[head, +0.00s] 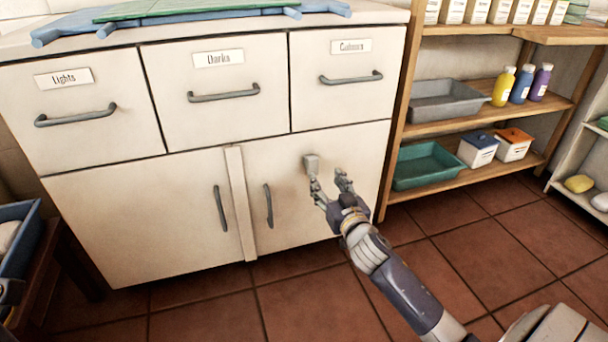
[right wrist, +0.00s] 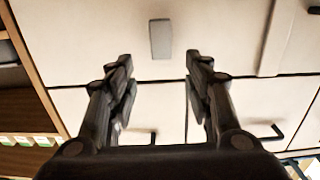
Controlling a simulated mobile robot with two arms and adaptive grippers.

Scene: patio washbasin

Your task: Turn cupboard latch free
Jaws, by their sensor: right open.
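The cupboard latch (head: 311,163) is a small grey block on the upper part of the right white cupboard door (head: 330,215). In the right wrist view the latch (right wrist: 160,39) shows as an upright grey rectangle. My right gripper (head: 328,178) is open and empty, just in front of the door below and right of the latch in the head view. In the right wrist view its fingers (right wrist: 159,68) are spread apart, and the latch lies beyond the fingertips, roughly centred on the gap. No contact is visible. My left gripper is not clearly in view.
Three labelled drawers with grey handles sit above the doors, with the right drawer (head: 350,95) just above the latch. The door handle (head: 268,206) is left of my right gripper. A wooden shelf (head: 480,113) with trays and bottles stands right. The tiled floor in front is clear.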

